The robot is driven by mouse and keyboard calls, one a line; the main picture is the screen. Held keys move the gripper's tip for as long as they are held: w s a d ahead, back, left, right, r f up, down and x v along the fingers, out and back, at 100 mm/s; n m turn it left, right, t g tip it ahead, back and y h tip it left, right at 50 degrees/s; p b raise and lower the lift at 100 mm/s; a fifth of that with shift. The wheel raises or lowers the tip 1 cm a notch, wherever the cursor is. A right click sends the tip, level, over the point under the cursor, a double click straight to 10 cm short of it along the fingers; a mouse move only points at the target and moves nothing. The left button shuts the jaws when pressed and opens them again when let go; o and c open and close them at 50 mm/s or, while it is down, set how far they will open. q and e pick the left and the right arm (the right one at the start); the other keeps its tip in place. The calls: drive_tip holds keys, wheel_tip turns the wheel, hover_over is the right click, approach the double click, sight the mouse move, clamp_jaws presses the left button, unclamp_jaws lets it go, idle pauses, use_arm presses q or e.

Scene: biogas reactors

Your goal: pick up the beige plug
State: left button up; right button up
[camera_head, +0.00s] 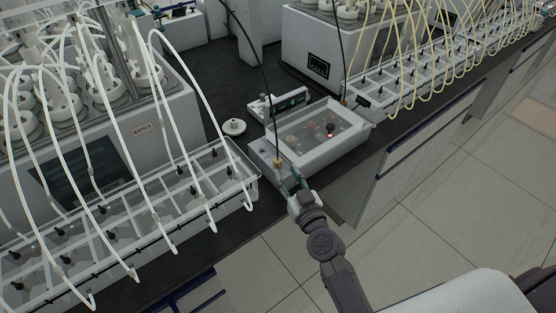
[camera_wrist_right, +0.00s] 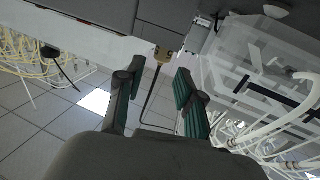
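The beige plug (camera_head: 279,162) sits at the front left edge of the white control box (camera_head: 330,150), with a black cable rising from it. It also shows in the right wrist view (camera_wrist_right: 163,53), just beyond the fingertips and in line with the gap between them. My right gripper (camera_head: 291,180) is at the front left corner of the box, close to the plug. In the right wrist view its two green-padded fingers (camera_wrist_right: 157,82) are apart, with the black cable showing between them and nothing gripped. My left gripper is not in view.
A clear tray (camera_head: 110,230) with white tubes stands left of the box. A second tray (camera_head: 400,80) with yellowish tubes stands at the upper right. A round white lid-like object (camera_head: 233,127) lies on the dark bench. Open floor (camera_head: 440,190) is at the right.

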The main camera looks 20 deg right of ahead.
sight(279, 163)
drive_tip(key=shift+w+a+r, duration=0.1)
drive_tip(key=shift+w+a, duration=0.1)
drive_tip(key=shift+w, duration=0.85)
drive_tip(key=w, duration=0.4)
drive_tip(key=shift+w+a+f, duration=0.2)
drive_tip(key=shift+w, duration=0.05)
drive_tip(key=shift+s, duration=0.1)
clamp_jaws()
